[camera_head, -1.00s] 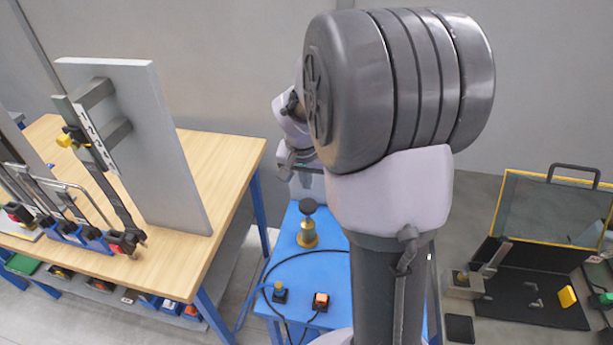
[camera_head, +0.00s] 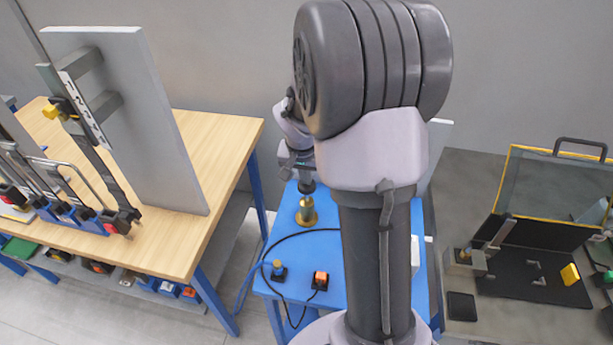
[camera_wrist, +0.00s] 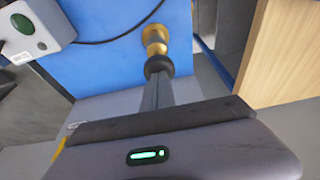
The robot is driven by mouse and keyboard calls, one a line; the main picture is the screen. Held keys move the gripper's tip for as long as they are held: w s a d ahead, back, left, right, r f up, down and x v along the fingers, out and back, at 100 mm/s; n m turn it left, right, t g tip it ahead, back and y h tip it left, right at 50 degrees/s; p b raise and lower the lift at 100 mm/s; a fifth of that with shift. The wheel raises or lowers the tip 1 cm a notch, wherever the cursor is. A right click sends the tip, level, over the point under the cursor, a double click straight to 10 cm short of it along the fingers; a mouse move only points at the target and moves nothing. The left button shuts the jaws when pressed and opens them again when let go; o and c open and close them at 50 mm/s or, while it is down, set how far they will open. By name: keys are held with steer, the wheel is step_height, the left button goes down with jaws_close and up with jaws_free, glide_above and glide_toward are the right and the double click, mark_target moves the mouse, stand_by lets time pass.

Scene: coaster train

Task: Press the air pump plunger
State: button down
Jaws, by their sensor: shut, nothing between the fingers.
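The air pump (camera_head: 306,213) is a small brass cylinder with a round flange, standing upright on a blue table (camera_head: 345,255). Its plunger has a black round knob on top. My gripper (camera_head: 304,177) is directly over the pump, at the knob. In the wrist view my gripper (camera_wrist: 157,98) is shut and empty, its fingers pointing at the black knob (camera_wrist: 158,66). The fingertips overlap the knob's near edge; I cannot tell whether they press on it. The brass pump body (camera_wrist: 155,38) shows beyond the knob.
On the blue table are an orange-topped button box (camera_head: 320,280), a small knobbed box (camera_head: 278,270) and a black cable. A wooden workbench (camera_head: 225,150) stands left. An open black case (camera_head: 535,275) is at right. In the wrist view, a white box with a green button (camera_wrist: 28,28) shows.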

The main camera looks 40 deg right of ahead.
mark_target(306, 187)
step_height(306, 187, down, 5)
steer(key=b, duration=0.3)
steer(key=shift+s+r, duration=0.15)
steer(key=shift+s+a+r, duration=0.1)
steer(key=shift+r, duration=0.1)
steer(key=shift+f, duration=0.1)
steer(key=r+p, duration=0.2)
steer(key=r, duration=0.1)
steer(key=r+p, duration=0.1)
steer(key=r, duration=0.1)
steer(key=shift+w+r+p, duration=0.2)
steer(key=shift+w+p, duration=0.05)
steer(key=shift+p, duration=0.15)
steer(key=p+v, duration=0.1)
steer(key=v, duration=0.8)
steer(key=shift+p, duration=0.35)
steer(key=shift+s+r, duration=0.1)
